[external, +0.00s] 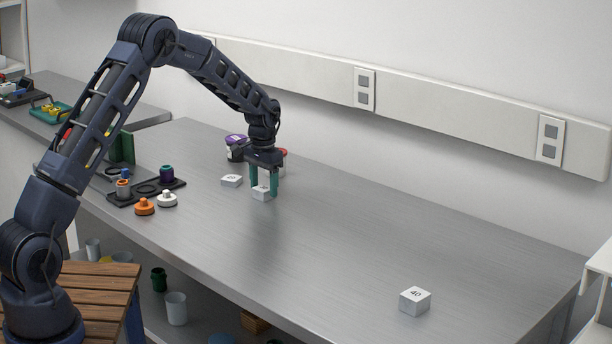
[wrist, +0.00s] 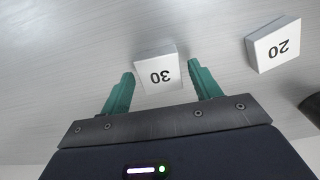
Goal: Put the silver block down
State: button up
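A silver block marked 30 (external: 262,194) is between the green fingers of my gripper (external: 264,190), at their tips.
A block marked 40 (external: 415,300) sits at the bench's near right. Dark fixtures, an orange knob (external: 145,206) and a white knob (external: 167,199) are at left. A purple-topped container (external: 236,147) stands behind my gripper.

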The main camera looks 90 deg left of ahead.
aim_at(264, 188)
jog(key=shift+r, duration=0.1)
notch_tip(264, 188, up, 12)
dwell(0.8)
jog(key=shift+r, duration=0.1)
